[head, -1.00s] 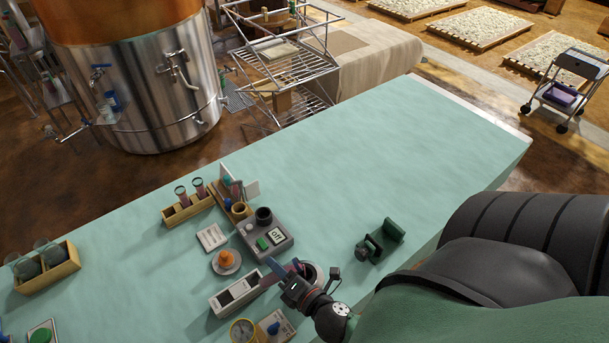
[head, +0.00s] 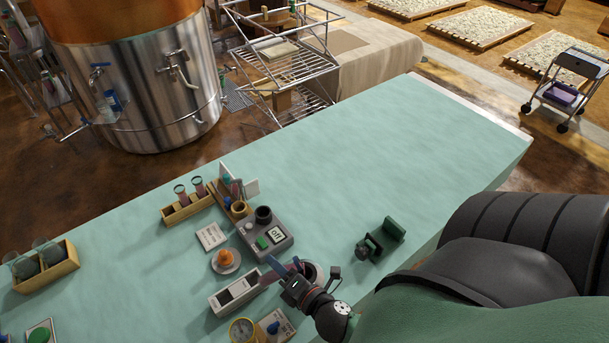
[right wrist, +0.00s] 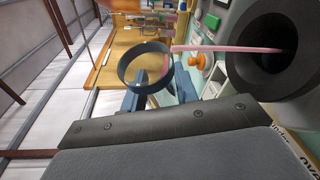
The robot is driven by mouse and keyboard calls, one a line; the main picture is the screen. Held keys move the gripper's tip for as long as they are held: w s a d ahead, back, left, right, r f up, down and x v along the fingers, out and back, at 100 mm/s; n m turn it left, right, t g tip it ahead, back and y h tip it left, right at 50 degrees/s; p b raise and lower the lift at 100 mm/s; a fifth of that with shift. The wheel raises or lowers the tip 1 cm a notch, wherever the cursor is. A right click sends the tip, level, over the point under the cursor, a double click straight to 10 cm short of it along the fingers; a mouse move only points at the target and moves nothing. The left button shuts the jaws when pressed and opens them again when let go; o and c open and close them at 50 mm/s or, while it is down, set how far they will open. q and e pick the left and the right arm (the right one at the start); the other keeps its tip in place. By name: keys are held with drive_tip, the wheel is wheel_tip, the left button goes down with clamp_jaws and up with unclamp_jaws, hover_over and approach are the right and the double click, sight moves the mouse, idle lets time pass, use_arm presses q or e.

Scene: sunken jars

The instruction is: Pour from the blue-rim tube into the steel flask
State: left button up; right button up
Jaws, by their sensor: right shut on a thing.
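My right gripper (head: 290,273) is shut on the blue-rim tube, low in the middle of the head view. In the right wrist view the tube's dark blue rim (right wrist: 122,68) faces the camera, and the tube is tilted. A thin pink stream (right wrist: 215,48) runs from the rim into the wide dark mouth of the steel flask (right wrist: 238,70). In the head view the flask (head: 318,270) stands right beside the gripper, partly hidden by it. The levels inside the tube and flask cannot be seen. My left gripper is not in view.
A grey device with a green button (head: 263,242), an orange knob on a white dish (head: 226,261), a white slotted box (head: 236,293) and a yellow gauge (head: 242,330) stand close by. A wooden tube rack (head: 187,209) is behind. A green holder (head: 380,240) stands right. The far table is clear.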

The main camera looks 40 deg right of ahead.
drive_tip(key=shift+r+m+b, duration=0.15)
drive_tip(key=shift+m+b, duration=0.15)
drive_tip(key=shift+b, duration=0.15)
drive_tip(key=shift+s+d+t+b, duration=0.15)
drive_tip(key=shift+t+b, duration=0.15)
drive_tip(key=shift+b, duration=0.2)
drive_tip(key=shift+m, duration=0.3)
drive_tip(key=shift+a, duration=0.2)
drive_tip(key=shift+r+b, duration=0.3)
drive_tip(key=shift+r+m, duration=0.1)
drive_tip(key=shift+m, duration=0.2)
drive_tip(key=shift+d+r+m+t+b, duration=0.1)
drive_tip(key=shift+r+m+t+b, duration=0.1)
drive_tip(key=shift+m+t+b, duration=0.25)
clamp_jaws()
idle(0.5)
